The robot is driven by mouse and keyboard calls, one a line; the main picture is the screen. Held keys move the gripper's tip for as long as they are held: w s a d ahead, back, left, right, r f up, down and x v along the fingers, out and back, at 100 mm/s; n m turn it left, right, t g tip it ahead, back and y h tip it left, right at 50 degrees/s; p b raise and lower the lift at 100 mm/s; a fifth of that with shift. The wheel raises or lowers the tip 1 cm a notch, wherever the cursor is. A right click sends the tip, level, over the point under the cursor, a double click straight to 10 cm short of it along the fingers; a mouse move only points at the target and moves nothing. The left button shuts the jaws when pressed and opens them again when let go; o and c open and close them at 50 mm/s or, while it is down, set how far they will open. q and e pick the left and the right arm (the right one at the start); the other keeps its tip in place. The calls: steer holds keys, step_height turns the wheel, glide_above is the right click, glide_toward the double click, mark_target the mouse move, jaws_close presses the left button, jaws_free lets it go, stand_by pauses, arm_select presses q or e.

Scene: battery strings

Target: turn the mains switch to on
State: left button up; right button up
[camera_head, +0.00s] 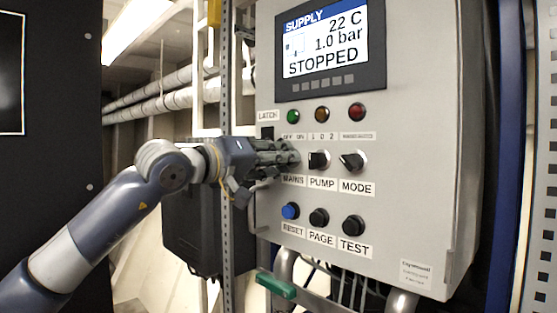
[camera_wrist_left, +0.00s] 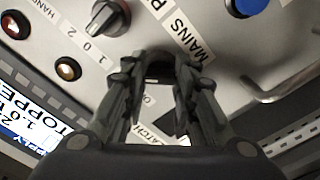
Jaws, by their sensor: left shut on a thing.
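The grey control panel (camera_head: 410,150) fills the right of the head view. My left gripper (camera_head: 290,158) reaches it from the left, just above the MAINS label (camera_head: 293,181). It is shut on the mains switch, whose knob is mostly hidden by the fingers. In the left wrist view the two fingers (camera_wrist_left: 160,70) close in around the dark mains switch (camera_wrist_left: 158,56), beside the MAINS label. The switch's angle cannot be read. An OFF ON label (camera_head: 293,137) sits above it. The display (camera_head: 328,45) reads STOPPED, 22 C, 1.0 bar. My right gripper is not in view.
The pump switch (camera_head: 319,160) and mode switch (camera_head: 352,160) stand close to the right. Green, amber and red lamps (camera_head: 357,112) are above. The blue reset button (camera_head: 290,211) is below. A perforated metal post (camera_head: 226,240) stands left of the panel, near my wrist.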

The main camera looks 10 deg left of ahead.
arm_select(q)
steer(key=o, duration=1)
steer(key=shift+f, duration=0.1)
steer(key=shift+o, duration=0.2)
steer(key=v, duration=1.1)
steer(key=shift+s+a, duration=0.2)
steer(key=shift+s, duration=0.15)
